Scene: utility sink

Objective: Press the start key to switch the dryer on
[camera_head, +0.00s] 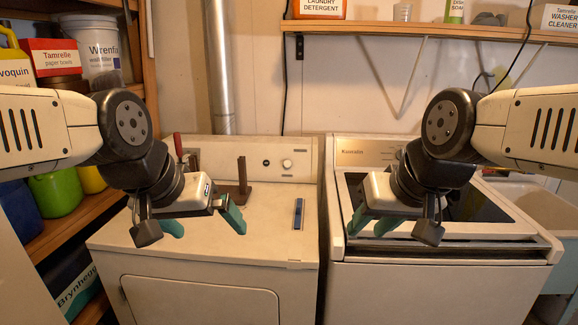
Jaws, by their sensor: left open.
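The dryer (265,258) is the white machine on the left, with a front door and a raised back console. The console carries a round knob (287,164) and a small dark round spot (266,162) to its left, which may be the start key; it is too small to be sure. My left gripper (205,226) is open and empty above the dryer's top, in front of the console and left of the knob. My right gripper (374,222) is over the front of the right machine, its teal fingers apart and empty.
A small blue object (298,214) lies on the dryer's top. A brown upright piece (242,178) and a red-handled tool (178,146) stand near the console's left side. A second white machine (435,285) with a dark lid stands right. A shelf (420,29) hangs above.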

